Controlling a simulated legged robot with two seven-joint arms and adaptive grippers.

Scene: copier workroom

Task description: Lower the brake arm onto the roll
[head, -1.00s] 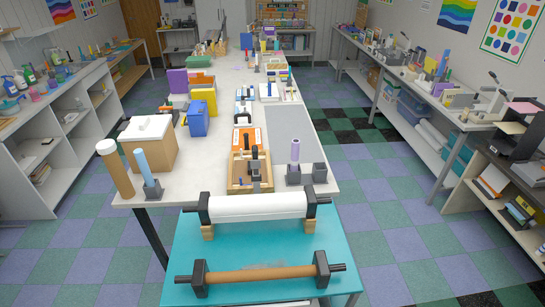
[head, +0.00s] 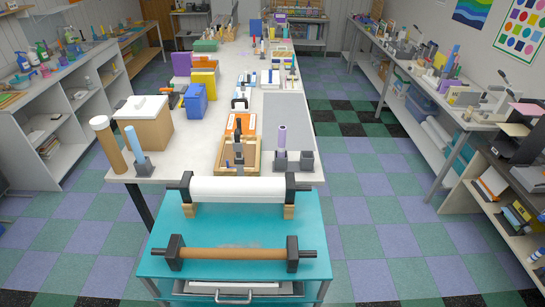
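A white paper roll (head: 238,190) lies across dark end brackets on wooden blocks, on the teal top of a cart (head: 165,232) in front of the long table. A brown roll or bar (head: 233,254) lies parallel to it, nearer to me, between two dark end blocks (head: 174,252). I cannot make out which part is the brake arm. Neither of my grippers shows in the head view.
The long white table (head: 190,150) holds a wooden tray (head: 252,158), a box with a white lid (head: 145,122), a brown tube (head: 106,143) and blue binders (head: 195,105). A shelf unit (head: 515,200) stands at the right. Checkered floor is clear on both sides.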

